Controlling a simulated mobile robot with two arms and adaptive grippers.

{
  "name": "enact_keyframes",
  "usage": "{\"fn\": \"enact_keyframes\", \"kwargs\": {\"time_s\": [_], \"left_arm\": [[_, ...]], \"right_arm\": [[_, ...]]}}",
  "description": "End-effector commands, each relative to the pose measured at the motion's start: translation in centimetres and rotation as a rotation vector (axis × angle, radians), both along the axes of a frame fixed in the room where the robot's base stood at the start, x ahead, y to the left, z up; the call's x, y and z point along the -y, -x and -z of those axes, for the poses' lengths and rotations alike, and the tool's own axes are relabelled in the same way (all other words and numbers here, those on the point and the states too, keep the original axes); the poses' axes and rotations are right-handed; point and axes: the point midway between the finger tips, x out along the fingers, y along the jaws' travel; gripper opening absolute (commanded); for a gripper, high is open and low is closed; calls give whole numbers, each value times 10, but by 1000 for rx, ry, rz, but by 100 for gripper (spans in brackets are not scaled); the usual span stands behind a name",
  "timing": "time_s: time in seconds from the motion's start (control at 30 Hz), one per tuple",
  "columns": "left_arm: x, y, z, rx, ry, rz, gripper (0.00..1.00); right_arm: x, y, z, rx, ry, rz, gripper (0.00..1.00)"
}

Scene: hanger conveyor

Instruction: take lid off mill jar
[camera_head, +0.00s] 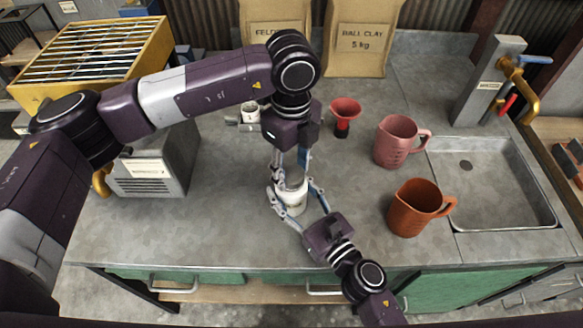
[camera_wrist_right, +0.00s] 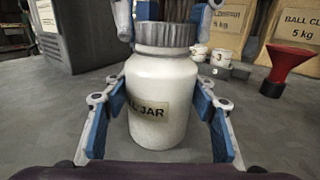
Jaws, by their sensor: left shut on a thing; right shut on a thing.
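The mill jar (camera_wrist_right: 158,105) is a white, upright jar with a label ending in "JAR"; in the head view it (camera_head: 293,205) stands on the grey worktop, partly hidden by my grippers. Its grey ribbed lid (camera_wrist_right: 165,34) is on the jar's neck. My left gripper (camera_head: 291,178) points down from above and is shut on the lid, with a finger on either side; its fingers also show at the top of the right wrist view. My right gripper (camera_head: 296,200) comes in from the lower right, shut on the jar's body, blue pads at both sides.
A red funnel (camera_head: 345,112), a pink jug (camera_head: 397,145) and an orange jug (camera_head: 413,212) stand to the right, before a sink (camera_head: 490,205). Clay bags (camera_head: 360,50) stand at the back. A grey machine (camera_head: 155,165) is at left. The worktop left of the jar is clear.

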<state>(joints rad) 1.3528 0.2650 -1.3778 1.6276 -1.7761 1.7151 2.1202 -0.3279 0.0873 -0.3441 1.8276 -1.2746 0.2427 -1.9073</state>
Motion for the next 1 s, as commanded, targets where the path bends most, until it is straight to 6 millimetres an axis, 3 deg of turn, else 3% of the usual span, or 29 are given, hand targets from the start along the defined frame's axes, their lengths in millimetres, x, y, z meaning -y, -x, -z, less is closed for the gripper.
{"fn": "enact_keyframes", "kwargs": {"time_s": [1.0], "left_arm": [[0, 0, -23, 1, 1, 2, 12]], "right_arm": [[0, 0, -1, 2, -1, -1, 0]]}}
